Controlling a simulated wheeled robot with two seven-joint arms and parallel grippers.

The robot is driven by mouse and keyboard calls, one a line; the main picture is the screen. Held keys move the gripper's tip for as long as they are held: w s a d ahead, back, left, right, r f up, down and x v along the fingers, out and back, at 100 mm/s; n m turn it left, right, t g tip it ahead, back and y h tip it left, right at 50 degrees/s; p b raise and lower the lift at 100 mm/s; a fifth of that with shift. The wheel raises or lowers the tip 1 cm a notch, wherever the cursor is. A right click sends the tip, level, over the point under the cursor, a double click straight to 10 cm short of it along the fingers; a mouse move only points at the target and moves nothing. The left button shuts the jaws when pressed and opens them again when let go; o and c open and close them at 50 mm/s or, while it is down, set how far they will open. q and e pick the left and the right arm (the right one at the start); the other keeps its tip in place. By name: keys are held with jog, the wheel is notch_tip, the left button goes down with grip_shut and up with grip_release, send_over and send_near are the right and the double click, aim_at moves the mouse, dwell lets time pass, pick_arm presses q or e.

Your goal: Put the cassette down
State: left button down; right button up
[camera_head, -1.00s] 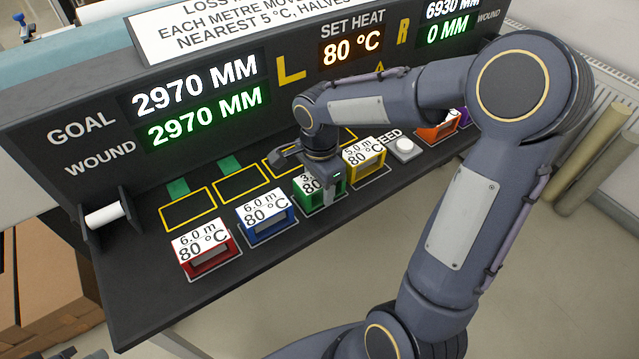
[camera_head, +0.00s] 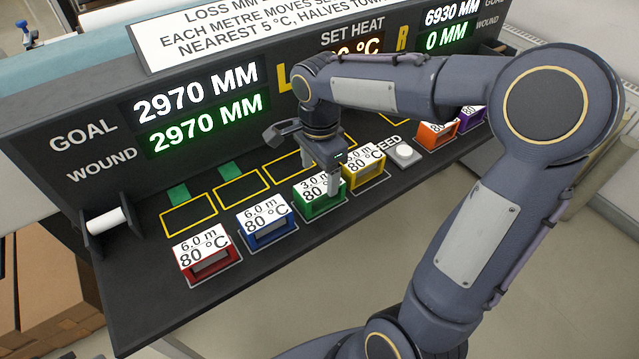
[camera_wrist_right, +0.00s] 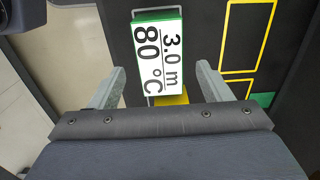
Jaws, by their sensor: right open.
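The green cassette (camera_head: 322,200), labelled 3.0 m and 80 °C, sits in its outlined spot on the dark bench, between the blue cassette (camera_head: 268,232) and the yellow cassette (camera_head: 362,172). My right gripper (camera_head: 305,163) is open just above and behind it, empty. In the right wrist view the green cassette (camera_wrist_right: 158,52) lies between and beyond the two spread fingers, apart from both. My left gripper is out of view.
A red cassette (camera_head: 207,258) stands at the front left; orange (camera_head: 437,135) and purple (camera_head: 470,118) ones stand at the right. A white feed button (camera_head: 404,153) lies beside the yellow cassette. Empty yellow-outlined slots (camera_head: 240,188) run behind. The display panel (camera_head: 100,100) rises at the back.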

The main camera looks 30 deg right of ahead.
aim_at(321, 186)
notch_tip(321, 186, up, 5)
jog(key=shift+r, duration=0.1)
jog(key=shift+s+r+n, duration=0.1)
jog(key=shift+s+n, duration=0.15)
jog(key=shift+n, duration=0.05)
jog(key=s+a+f+n+t+y, duration=0.1)
jog(key=s+a+n+t+y, duration=0.1)
jog(key=s+n, duration=0.5)
jog(key=s+a+f+n+t+y, duration=0.1)
jog(key=s+a+f+n+t, duration=0.1)
jog(key=s+n, duration=0.6)
jog(key=shift+s+f+t+y, duration=0.3)
jog(key=shift+s+t+y, duration=0.1)
jog(key=shift+s+t, duration=0.35)
jog(key=shift+r+p, duration=0.45)
jog(key=shift+p, duration=0.15)
